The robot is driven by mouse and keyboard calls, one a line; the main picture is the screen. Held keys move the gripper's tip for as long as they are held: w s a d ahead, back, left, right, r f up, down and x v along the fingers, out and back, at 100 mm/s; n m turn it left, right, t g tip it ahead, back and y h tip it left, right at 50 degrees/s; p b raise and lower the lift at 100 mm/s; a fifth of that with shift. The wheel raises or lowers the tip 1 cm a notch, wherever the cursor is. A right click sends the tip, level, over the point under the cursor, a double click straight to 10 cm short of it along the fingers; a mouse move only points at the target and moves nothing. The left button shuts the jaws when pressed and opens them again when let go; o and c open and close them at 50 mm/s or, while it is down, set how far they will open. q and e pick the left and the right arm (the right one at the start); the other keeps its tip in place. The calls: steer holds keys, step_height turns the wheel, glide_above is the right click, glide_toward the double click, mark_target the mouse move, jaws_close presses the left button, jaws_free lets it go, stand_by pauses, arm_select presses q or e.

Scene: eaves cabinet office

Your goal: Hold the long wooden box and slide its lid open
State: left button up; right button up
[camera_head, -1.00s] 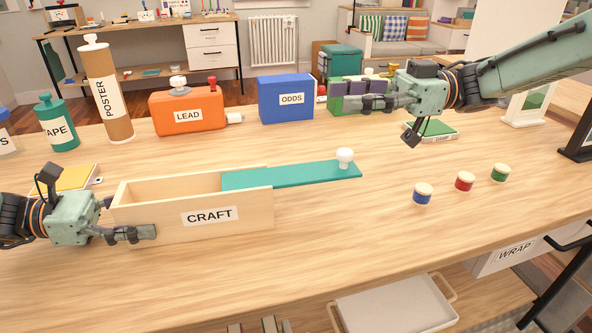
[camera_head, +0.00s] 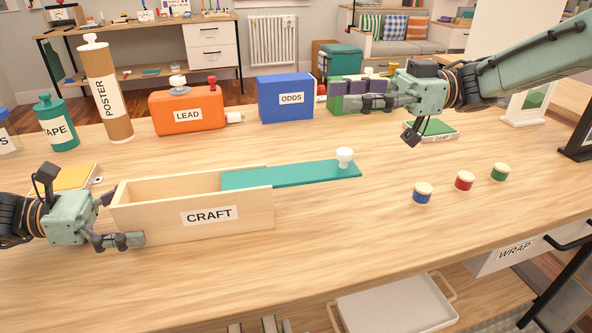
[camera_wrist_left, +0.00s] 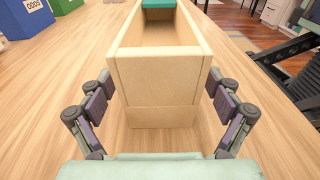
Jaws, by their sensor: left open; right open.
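The long wooden box (camera_head: 245,222), labelled CRAFT, stands on the table with its left part uncovered and empty inside. Its teal lid (camera_head: 300,175) with a white knob (camera_head: 345,156) is slid far to the right and sticks out past the box's right end. My left gripper (camera_head: 122,220) is open at the box's left end. In the left wrist view, its fingers (camera_wrist_left: 160,112) stand either side of the box's end wall (camera_wrist_left: 158,84), with gaps showing. My right gripper (camera_head: 358,95) is open and empty, raised well above the table, behind and above the knob.
Three small jars, blue (camera_head: 423,194), red (camera_head: 464,181) and green (camera_head: 500,172), stand to the right. An orange LEAD container (camera_head: 187,110), a blue ODDS box (camera_head: 286,98) and a POSTER tube (camera_head: 106,95) stand behind. The front middle of the table is clear.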

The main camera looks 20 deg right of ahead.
mark_target(347, 150)
arm_select(q)
steer(key=a, duration=0.4)
steer(key=a+r, duration=0.1)
steer(key=a, duration=0.6)
steer(key=shift+w+a+r, duration=0.15)
steer(key=shift+w+a, duration=0.15)
steer(key=shift+d, duration=0.15)
steer(key=d, duration=0.4)
steer(key=d+f, duration=0.1)
steer(key=d, duration=0.6)
steer(key=shift+s+d+f, duration=0.2)
steer(key=shift+s+d, duration=0.1)
steer(key=shift+s, duration=0.05)
arm_select(e)
step_height(347, 150, down, 4)
steer(key=shift+f, duration=0.65)
